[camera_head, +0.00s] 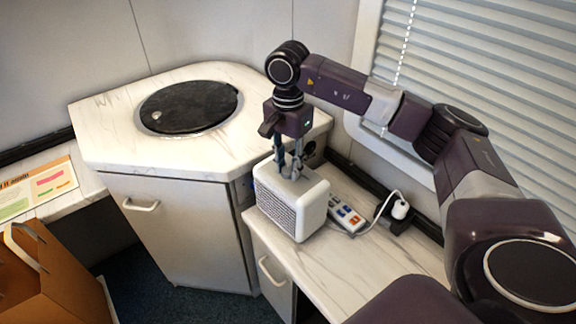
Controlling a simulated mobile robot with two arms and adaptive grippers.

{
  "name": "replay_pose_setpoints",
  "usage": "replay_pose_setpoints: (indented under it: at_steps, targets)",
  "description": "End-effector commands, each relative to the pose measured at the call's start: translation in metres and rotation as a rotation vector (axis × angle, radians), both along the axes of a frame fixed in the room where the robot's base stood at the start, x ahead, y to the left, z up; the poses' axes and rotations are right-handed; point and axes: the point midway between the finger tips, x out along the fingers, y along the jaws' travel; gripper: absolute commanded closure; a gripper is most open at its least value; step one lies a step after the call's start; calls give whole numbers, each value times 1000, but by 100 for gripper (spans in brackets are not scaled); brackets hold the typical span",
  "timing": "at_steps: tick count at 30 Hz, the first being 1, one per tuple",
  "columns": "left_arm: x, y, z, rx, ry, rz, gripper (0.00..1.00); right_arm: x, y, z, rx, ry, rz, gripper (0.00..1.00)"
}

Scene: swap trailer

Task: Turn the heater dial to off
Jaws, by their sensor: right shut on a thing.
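The heater (312,212) is a small white box with a dark grille on its front, standing on the right-hand counter. My right gripper (291,174) points straight down onto the heater's top. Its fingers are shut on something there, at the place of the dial. The dial itself is hidden by the fingers, so its setting cannot be read. My left gripper is not in view.
A power strip (346,215) with coloured switches and a white plug (400,209) lie right of the heater. A corner cabinet (110,140) with a round black lid (188,106) stands behind. A brown paper bag (60,270) is at lower left. Window blinds (490,80) are at right.

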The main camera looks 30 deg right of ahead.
Motion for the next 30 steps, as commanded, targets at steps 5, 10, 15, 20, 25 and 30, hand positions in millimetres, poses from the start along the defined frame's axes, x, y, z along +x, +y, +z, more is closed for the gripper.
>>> replay_pose_setpoints:
  at_steps: [5,10,15,20,25,30]
  targets:
    - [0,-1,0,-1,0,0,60,2,0,3,3,-8,0,99]
    - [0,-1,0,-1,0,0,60,2,1,3,3,-8,0,69]
    - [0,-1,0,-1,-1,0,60,1,1,1,3,-4,0,57]
    - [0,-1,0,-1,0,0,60,1,1,1,2,-3,0,57]
    - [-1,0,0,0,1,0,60,1,1,8,3,-4,0,57]
    - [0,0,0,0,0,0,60,2,1,39,2,-8,1,57]
